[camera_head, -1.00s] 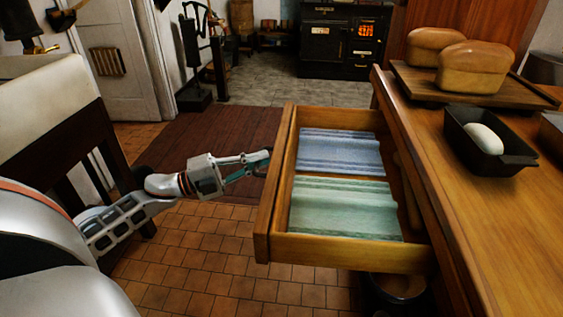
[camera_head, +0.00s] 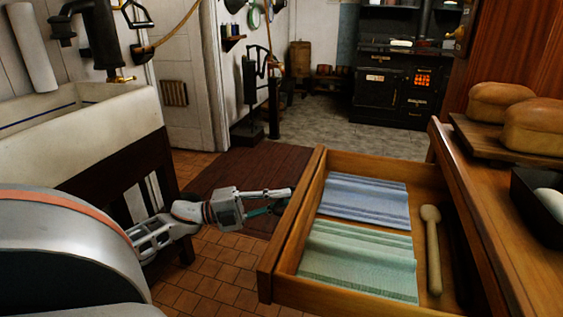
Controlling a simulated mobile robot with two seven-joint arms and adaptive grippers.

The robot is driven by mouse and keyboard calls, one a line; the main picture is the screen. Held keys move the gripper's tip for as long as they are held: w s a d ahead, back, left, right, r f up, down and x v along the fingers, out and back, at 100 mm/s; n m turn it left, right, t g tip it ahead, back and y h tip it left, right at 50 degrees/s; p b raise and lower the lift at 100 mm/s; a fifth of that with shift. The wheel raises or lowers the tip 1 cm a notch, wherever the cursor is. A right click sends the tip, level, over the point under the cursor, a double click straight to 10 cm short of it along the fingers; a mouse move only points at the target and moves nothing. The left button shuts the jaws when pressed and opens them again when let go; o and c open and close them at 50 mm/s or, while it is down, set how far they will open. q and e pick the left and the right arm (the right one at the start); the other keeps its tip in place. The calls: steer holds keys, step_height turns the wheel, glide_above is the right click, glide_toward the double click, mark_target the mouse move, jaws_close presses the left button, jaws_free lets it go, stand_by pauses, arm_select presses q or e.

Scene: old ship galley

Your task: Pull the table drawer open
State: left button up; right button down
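The table drawer (camera_head: 289,222) is wooden and stands pulled well out from the table (camera_head: 490,232). A blue striped cloth (camera_head: 366,199), a green striped cloth (camera_head: 358,262) and a wooden spoon-like tool (camera_head: 433,250) lie in it. My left gripper (camera_head: 283,201) is at the outer face of the drawer front, reaching in from the left. Its fingertips meet the edge of the front; the handle and the grip on it are hidden from this angle. My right gripper is not in view.
Two loaves (camera_head: 535,127) on a wooden board (camera_head: 487,146) and a dark pan (camera_head: 537,205) with a pale lump stand on the table top. A black stove (camera_head: 395,90) is at the back. Tiled floor lies between.

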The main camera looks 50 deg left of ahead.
arm_select(q)
steer(key=shift+o, duration=0.2)
steer(key=shift+s, duration=0.1)
steer(key=v, duration=1.1)
steer(key=shift+s+a, duration=0.25)
steer(key=shift+s, duration=0.05)
